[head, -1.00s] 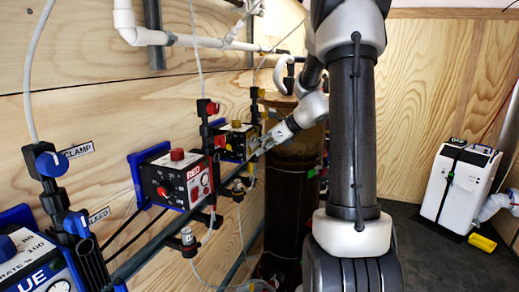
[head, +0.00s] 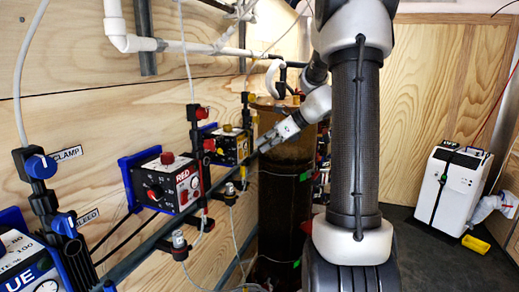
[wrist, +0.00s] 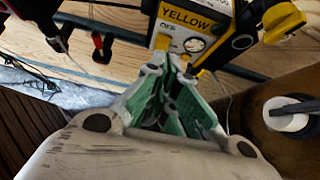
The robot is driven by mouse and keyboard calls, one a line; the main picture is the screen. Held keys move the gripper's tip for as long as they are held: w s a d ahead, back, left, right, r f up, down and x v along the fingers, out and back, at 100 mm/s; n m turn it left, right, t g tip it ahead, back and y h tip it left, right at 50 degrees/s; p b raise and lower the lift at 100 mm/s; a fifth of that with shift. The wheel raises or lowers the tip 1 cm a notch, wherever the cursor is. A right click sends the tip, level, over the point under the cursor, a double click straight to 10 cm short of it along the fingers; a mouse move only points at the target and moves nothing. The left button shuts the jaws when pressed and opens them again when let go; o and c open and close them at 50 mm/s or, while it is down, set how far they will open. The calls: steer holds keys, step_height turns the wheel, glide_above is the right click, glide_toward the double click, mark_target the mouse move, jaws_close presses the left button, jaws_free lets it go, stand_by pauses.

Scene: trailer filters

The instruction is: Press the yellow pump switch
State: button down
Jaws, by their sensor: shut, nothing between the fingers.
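The yellow pump box (head: 230,149) is a black unit with a yellow-labelled face and a yellow knob (head: 228,128) on top, mounted along the left wall. In the wrist view its YELLOW label (wrist: 187,18) is at the top, with a switch area marked OFF (wrist: 168,27) below the label's left end. My gripper (head: 264,147) is just right of the box in the head view. In the wrist view my gripper (wrist: 172,62) is shut and empty, with green-padded fingers pointing at the box face. The fingertips lie just below the face in that picture; contact cannot be told.
The red pump box (head: 168,185) sits nearer on the same rail, and the blue one (head: 30,262) nearest. Hoses and clamps hang between them. A tall brown cylinder (head: 285,185) stands behind my gripper. A white machine (head: 452,185) stands far right on open floor.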

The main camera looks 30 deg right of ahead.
steer(key=s+d+r, duration=0.3)
steer(key=r, duration=0.3)
steer(key=shift+s+r, duration=0.15)
steer(key=shift+s, duration=0.25)
steer(key=s+f+n+g+h, duration=0.2)
steer(key=s+f+n+g, duration=0.2)
steer(key=s+f+n, duration=0.5)
steer(key=s+a+r+n+h, duration=0.2)
steer(key=s+a+n, duration=0.4)
steer(key=s+n, duration=0.2)
steer(key=s+a+r+n+h, duration=0.2)
steer(key=s+a+n, duration=0.3)
steer(key=s+n, duration=0.3)
steer(key=shift+s+a+n, duration=0.15)
steer(key=shift+a+n, duration=0.25)
steer(key=shift+n, duration=1.3)
